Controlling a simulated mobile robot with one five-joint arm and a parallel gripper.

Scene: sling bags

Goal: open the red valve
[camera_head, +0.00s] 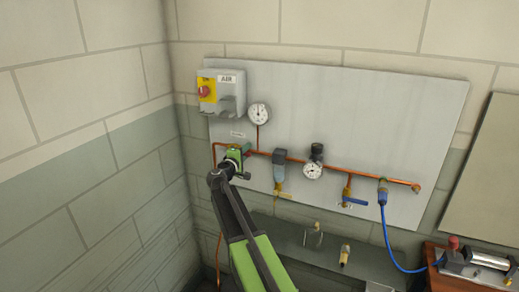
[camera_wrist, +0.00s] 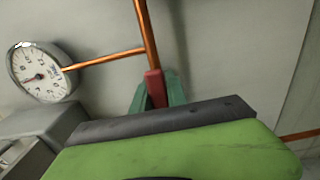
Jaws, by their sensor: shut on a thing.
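The red valve handle (camera_wrist: 155,88) shows in the wrist view as a short red bar at the end of a copper pipe. Green fingertips of my gripper (camera_wrist: 157,98) lie on both sides of it, and they are shut on it. The lower part of the handle is hidden behind my gripper's dark and green body. In the head view my gripper (camera_head: 235,153) reaches the left end of the copper pipe on the grey panel, below the switch box. My gripper largely hides the valve there.
A grey panel (camera_head: 400,110) carries a switch box (camera_head: 222,92) with a red knob on yellow, a white gauge (camera_head: 259,114), a filter (camera_head: 280,166), a second gauge (camera_head: 312,170) and a blue-handled valve (camera_head: 355,202). A blue hose (camera_head: 387,236) hangs right. A block wall stands left.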

